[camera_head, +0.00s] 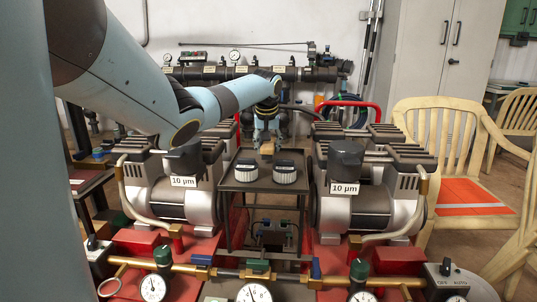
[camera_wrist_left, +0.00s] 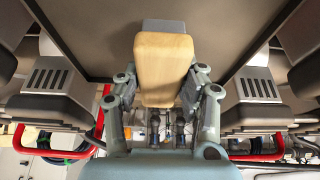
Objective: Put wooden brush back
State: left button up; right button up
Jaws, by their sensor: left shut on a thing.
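The wooden brush (camera_wrist_left: 163,65) is a pale tan block with a grey part at its far end, in the left wrist view. My left gripper (camera_wrist_left: 164,92) is shut on it, with a finger along each side. In the head view the left gripper (camera_head: 266,136) points down over the back of the small dark table (camera_head: 237,185), and the brush (camera_head: 267,149) shows small below it. Whether the brush touches the table top is hard to tell. My right gripper is not in view.
Two black-and-white round knobbed caps (camera_head: 285,172) (camera_head: 247,173) sit on the table top. Compressors with grey filter cups (camera_head: 346,158) stand on both sides. Gauges and brass piping (camera_head: 205,271) run along the front. A wooden chair (camera_head: 450,150) stands at the right.

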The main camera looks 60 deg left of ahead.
pick_arm(q)
jog(key=shift+f, duration=0.9)
jog(key=shift+r, duration=0.1)
jog(key=o, duration=0.7)
jog(key=shift+c, duration=0.2)
jog(key=o, duration=0.3)
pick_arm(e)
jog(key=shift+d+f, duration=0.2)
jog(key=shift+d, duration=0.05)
